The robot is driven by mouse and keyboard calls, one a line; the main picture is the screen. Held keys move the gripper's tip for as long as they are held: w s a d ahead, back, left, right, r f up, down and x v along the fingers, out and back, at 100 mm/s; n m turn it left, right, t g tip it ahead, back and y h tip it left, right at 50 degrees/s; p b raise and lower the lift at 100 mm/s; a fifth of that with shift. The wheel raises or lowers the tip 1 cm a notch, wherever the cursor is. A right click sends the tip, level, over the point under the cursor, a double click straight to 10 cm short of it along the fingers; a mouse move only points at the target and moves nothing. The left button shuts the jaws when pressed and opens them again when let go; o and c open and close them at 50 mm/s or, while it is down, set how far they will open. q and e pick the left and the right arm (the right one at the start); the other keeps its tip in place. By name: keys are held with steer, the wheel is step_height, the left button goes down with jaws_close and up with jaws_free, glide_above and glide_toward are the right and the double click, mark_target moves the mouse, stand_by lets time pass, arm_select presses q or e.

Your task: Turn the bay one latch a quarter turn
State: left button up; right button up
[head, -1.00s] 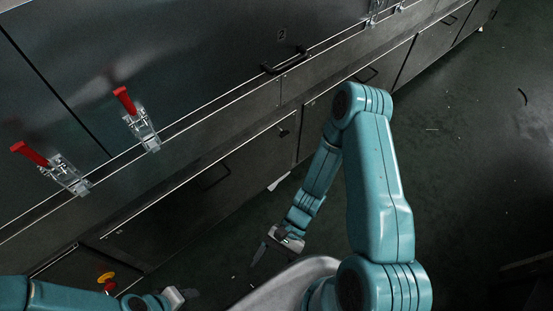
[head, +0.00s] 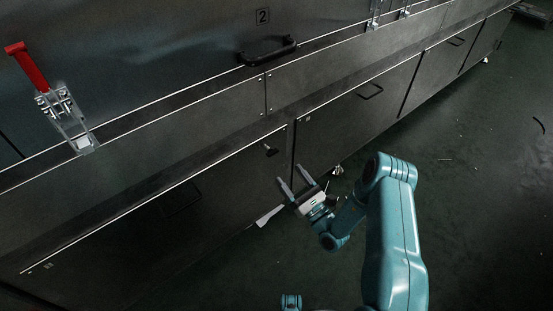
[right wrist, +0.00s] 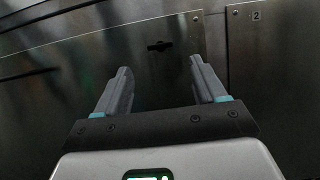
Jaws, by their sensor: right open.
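A small dark latch (head: 270,150) sits near the upper right corner of the lower panel left of the seam. In the right wrist view the latch (right wrist: 158,45) shows as a short bar, lying roughly level, with a small stub below it. My right gripper (head: 289,175) is open and empty, below and a little right of the latch in the head view. In the right wrist view its fingers (right wrist: 160,70) stand apart, with the latch beyond them, between and above the tips. They do not appear to touch it. My left gripper does not show.
The panel right of the seam carries a small "2" label (right wrist: 256,15). Above are a black handle (head: 268,52) and a red-handled toggle clamp (head: 62,105).

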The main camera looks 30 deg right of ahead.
steer(key=shift+b+x, duration=0.85)
steer(key=shift+x, duration=3.4)
steer(key=shift+f, duration=0.1)
steer(key=c, duration=1.1)
